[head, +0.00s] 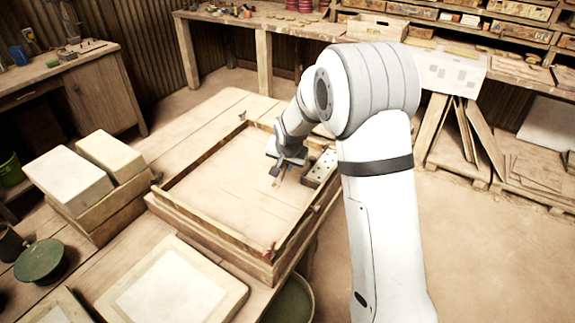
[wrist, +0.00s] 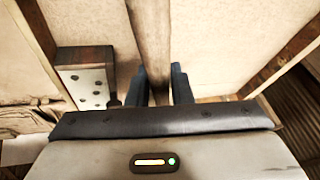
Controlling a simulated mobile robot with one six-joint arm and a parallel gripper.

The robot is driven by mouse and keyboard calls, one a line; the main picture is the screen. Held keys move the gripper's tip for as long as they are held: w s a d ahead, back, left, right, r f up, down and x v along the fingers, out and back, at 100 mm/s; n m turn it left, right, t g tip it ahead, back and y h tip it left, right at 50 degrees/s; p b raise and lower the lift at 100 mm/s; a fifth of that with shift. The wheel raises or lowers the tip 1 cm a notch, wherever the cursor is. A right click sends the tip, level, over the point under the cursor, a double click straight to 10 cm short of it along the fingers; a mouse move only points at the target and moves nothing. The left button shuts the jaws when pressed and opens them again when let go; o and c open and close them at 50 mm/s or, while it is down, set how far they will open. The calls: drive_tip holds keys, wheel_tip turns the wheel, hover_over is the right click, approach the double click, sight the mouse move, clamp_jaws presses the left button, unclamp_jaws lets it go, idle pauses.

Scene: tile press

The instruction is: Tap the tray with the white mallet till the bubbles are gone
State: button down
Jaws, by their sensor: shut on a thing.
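My gripper (head: 287,162) is low over the right part of the large wooden frame, just left of a small tray (head: 318,171). In the wrist view my gripper (wrist: 163,80) has its two dark fingers closed around a brown wooden bar (wrist: 150,35), which looks like the mallet's handle. The mallet's white head cannot be made out in either view. The tray (wrist: 84,54) is left of the fingers in the wrist view, apart from them. Several dark round spots, which look like bubbles, show on its pale surface.
The large wooden frame (head: 208,235) stands raised on the worktable, its inside mostly clear. Two pale blocks (head: 70,178) stand to its left.

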sight(285, 180)
wheel_tip(285, 180, down, 5)
drive_tip(key=b, duration=0.4)
drive_tip(key=shift+b, duration=0.3)
wheel_tip(285, 180, up, 5)
drive_tip(key=p, duration=0.2)
drive_tip(key=shift+r+p, duration=0.15)
drive_tip(key=shift+p, duration=0.2)
drive_tip(key=shift+f, duration=0.2)
wheel_tip(285, 180, down, 5)
drive_tip(key=b, duration=0.5)
drive_tip(key=shift+f, duration=0.15)
wheel_tip(285, 180, up, 5)
drive_tip(key=p, duration=0.3)
drive_tip(key=shift+r, duration=0.2)
drive_tip(key=shift+f, duration=0.15)
drive_tip(key=shift+f, duration=0.1)
